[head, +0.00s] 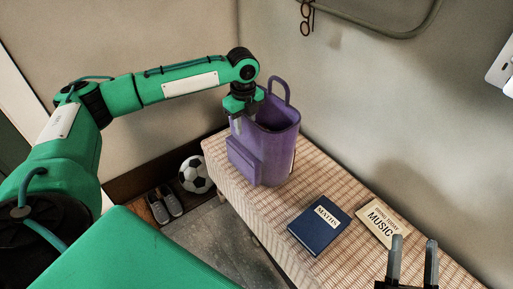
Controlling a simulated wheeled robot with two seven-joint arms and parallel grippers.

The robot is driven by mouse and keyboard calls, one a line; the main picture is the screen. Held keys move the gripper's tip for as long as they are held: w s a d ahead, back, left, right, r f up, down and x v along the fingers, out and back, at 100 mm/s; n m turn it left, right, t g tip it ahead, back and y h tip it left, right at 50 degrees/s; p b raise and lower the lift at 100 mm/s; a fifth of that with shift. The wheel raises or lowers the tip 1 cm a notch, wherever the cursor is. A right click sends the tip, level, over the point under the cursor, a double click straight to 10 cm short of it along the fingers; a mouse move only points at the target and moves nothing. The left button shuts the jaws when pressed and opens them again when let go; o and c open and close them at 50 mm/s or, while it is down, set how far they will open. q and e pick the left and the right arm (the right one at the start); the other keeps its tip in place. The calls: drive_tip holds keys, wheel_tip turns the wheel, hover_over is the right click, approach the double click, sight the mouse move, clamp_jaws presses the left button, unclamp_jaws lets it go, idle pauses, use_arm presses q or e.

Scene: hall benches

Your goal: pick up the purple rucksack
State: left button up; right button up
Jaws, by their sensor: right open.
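The purple rucksack (282,148) stands upright on the woven bench, its top open and a loop handle rising at the back. It has a pocket on its front left side. My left gripper (239,118) points down at the rucksack's left top rim, overlapping it in the head view. Its fingers are small and partly hidden, so I cannot tell whether they are closed on the rim. My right gripper (412,262) is open and empty at the bottom right, with its two fingers apart, well away from the rucksack.
The bench (322,180) also holds a blue maths book (319,226) and a beige music book (381,222). A football (195,174) and grey shoes (165,205) are on the floor left of the bench. A wall runs behind, with a rail (385,34) and hanging glasses (306,18).

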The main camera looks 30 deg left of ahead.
use_arm(q)
drive_tip(key=shift+c, duration=0.3)
clamp_jaws()
drive_tip(key=shift+s+f, duration=0.1)
idle(1.1)
